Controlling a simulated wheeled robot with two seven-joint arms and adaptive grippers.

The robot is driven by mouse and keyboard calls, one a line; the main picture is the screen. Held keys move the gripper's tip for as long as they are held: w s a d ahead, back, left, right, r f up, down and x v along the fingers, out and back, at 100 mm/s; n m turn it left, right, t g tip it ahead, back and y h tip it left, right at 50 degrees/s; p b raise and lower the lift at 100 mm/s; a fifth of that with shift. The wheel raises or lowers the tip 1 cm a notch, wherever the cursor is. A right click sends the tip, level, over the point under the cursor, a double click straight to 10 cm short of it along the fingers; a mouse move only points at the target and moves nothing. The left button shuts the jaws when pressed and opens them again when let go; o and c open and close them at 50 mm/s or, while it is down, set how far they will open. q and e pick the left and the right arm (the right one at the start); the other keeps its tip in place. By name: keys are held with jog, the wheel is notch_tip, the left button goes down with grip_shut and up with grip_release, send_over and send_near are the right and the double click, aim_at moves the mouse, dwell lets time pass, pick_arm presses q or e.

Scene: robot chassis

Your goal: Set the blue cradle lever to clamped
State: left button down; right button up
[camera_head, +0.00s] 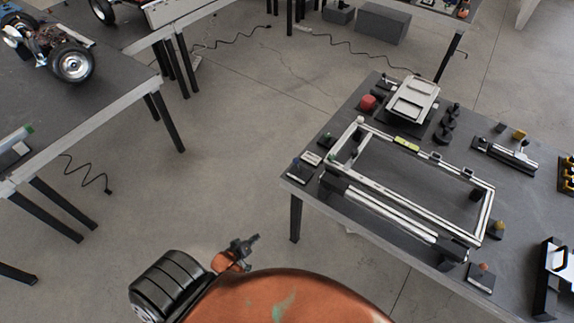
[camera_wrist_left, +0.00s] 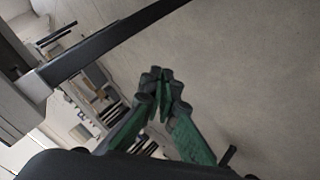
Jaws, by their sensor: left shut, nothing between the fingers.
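The task table (camera_head: 400,250) on the right carries a chassis frame (camera_head: 375,200) of light rails. Small knobbed levers on dark bases stand around it. One lever near the table's left corner (camera_head: 298,168) has a knob that looks bluish, and another small lever (camera_head: 327,140) stands just behind it. The knobs are too small to be sure of colour or lever setting. My left gripper (camera_head: 252,240) is shut and empty, off the table to its left, over the floor. Its green fingers meet in the left wrist view (camera_wrist_left: 160,85). My right gripper is not in view.
A red button (camera_head: 368,103), a pale tray-like fixture (camera_head: 413,98) and a yellow-green level (camera_head: 406,143) are on the table. Another table (camera_head: 75,110) with a wheeled part stands at left. Open floor (camera_head: 215,170) lies between the tables.

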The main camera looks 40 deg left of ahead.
aim_at(297, 164)
pick_arm(q)
jog(key=w+a+r+n+t, duration=0.1)
jog(key=w+r, duration=0.4)
jog(key=r, duration=0.5)
jog(key=w+a+r+n+t, duration=0.1)
jog(key=w+r+n+t, duration=0.3)
jog(key=r, duration=0.6)
jog(key=w+a+r+n+t+b, duration=0.1)
jog(key=w+r+n, duration=0.3)
jog(key=r, duration=0.6)
jog(key=shift+w+a+t, duration=0.25)
jog(key=shift+w+t, duration=0.6)
jog(key=shift+t, duration=0.05)
jog(key=shift+w, duration=0.1)
jog(key=w, duration=0.3)
jog(key=w+d, duration=0.1)
jog(key=w, duration=0.3)
jog(key=w+d, duration=0.1)
jog(key=w, duration=0.2)
jog(key=shift+w+r, duration=0.1)
jog(key=shift+w, duration=0.2)
jog(key=shift+w+d, duration=0.2)
jog(key=shift+d, duration=0.45)
jog(key=shift+r, duration=0.1)
